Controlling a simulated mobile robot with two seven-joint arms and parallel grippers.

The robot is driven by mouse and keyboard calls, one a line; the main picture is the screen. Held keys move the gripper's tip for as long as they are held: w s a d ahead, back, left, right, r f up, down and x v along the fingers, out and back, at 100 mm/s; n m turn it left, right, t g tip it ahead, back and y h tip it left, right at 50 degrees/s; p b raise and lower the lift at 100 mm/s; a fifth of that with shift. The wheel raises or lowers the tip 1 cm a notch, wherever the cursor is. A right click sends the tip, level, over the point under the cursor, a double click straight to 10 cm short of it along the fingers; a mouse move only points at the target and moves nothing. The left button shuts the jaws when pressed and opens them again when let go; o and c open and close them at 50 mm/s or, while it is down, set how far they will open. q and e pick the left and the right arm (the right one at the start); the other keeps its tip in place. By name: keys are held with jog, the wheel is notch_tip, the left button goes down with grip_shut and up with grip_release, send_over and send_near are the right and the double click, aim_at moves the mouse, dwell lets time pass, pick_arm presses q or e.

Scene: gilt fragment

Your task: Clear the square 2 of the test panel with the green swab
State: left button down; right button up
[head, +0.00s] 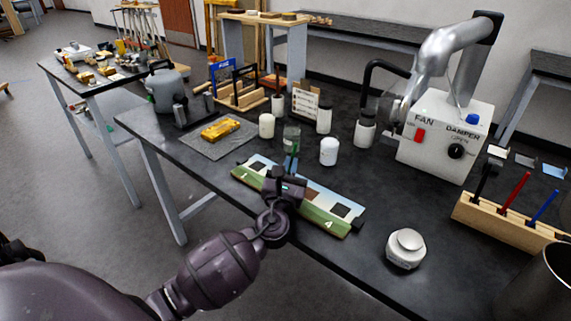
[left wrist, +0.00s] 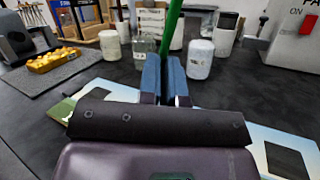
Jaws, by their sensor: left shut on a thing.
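The test panel (head: 318,217) lies on the black bench, a long board with a pale blue band, a green band and dark squares. A "4" shows near its right end; my left gripper hides its middle, and I cannot make out square 2. My left gripper (head: 288,180) is over the middle of the panel, shut on the green swab (head: 293,157). In the left wrist view the swab (left wrist: 172,30) stands up from between the fingers (left wrist: 165,78). Its tip is hidden, so I cannot tell whether it touches the panel. My right gripper is out of view.
A wooden rack (head: 505,223) holds black, red and blue sticks at the right. A fan box (head: 440,140) is back right. A yellow-gold piece (head: 221,129) lies on a grey mat.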

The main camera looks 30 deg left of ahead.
pick_arm(q)
jog(key=shift+a, duration=0.1)
jog(key=shift+w+a+f, duration=0.1)
jog(key=shift+a, duration=1.1)
jog(key=shift+d, duration=0.15)
jog(key=shift+d, duration=1.15)
jog(key=shift+a, duration=0.2)
jog(key=shift+a, duration=1.1)
jog(key=shift+d, duration=0.1)
